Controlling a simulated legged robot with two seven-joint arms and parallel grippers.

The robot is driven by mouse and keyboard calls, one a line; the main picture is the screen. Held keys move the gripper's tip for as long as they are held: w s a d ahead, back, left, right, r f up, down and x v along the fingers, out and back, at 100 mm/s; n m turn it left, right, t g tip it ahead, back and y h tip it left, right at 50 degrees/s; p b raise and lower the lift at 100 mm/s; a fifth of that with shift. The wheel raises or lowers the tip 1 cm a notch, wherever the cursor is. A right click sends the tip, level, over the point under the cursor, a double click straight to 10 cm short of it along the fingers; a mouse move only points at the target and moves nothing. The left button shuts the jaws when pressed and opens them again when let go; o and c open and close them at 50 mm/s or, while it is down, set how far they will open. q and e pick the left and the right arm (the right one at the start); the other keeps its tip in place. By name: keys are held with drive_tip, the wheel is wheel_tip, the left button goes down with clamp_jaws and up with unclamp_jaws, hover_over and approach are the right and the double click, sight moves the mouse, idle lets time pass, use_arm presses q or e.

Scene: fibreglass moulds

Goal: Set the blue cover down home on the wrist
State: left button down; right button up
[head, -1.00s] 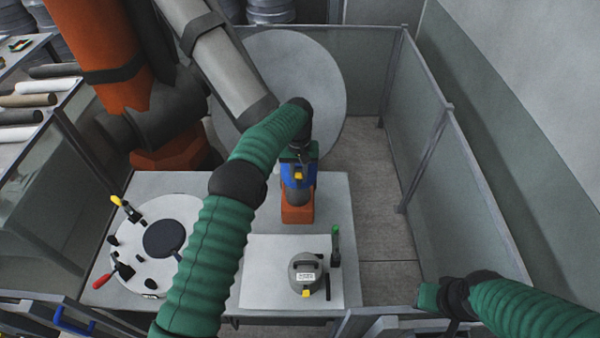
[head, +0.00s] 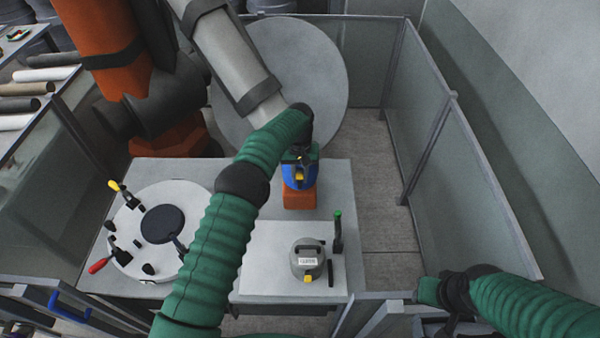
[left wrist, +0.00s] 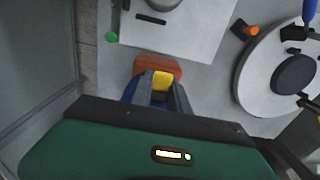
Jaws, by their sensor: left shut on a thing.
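The blue cover (head: 291,180) is under my left gripper (head: 299,170), in the middle of the head view. My left gripper is shut on it, at its yellow part (head: 300,179). In the left wrist view the dark fingers flank this yellow part (left wrist: 162,82), and a strip of blue cover (left wrist: 130,92) shows beside them. The cover sits just above the orange base (head: 299,198) of the wrist and hides the grey upright part. Whether it is fully seated cannot be seen. My right gripper (head: 430,292) is at the lower right, away from the cover; its fingers are not clear.
A grey round-lidded unit (head: 307,262) and a green-tipped upright (head: 338,232) stand on the white board (head: 265,270) in front. A white round plate (head: 130,215) with clamps lies left on the table. Grey screens (head: 470,190) close the right side.

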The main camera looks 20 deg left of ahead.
use_arm(q)
drive_tip(key=shift+w+a+f, duration=0.1)
drive_tip(key=shift+w+f, duration=0.05)
drive_tip(key=shift+f, duration=0.35)
drive_tip(key=shift+w+f, duration=0.15)
drive_tip(key=shift+f, duration=0.35)
use_arm(e)
drive_tip(key=shift+w+a+f, duration=0.1)
drive_tip(key=shift+w+f, duration=0.3)
drive_tip(key=shift+f, duration=0.1)
use_arm(q)
drive_tip(key=shift+s, duration=0.1)
use_arm(e)
drive_tip(key=shift+s, duration=0.1)
use_arm(q)
drive_tip(key=shift+b, duration=0.35)
use_arm(e)
drive_tip(key=shift+s, duration=0.15)
use_arm(q)
drive_tip(key=shift+f+b, duration=0.4)
drive_tip(key=shift+f, duration=0.2)
use_arm(e)
drive_tip(key=shift+f, duration=0.5)
use_arm(q)
drive_tip(key=shift+f, duration=0.2)
use_arm(e)
drive_tip(key=shift+f, duration=0.15)
use_arm(q)
drive_tip(key=c, duration=1.2)
unclamp_jaws()
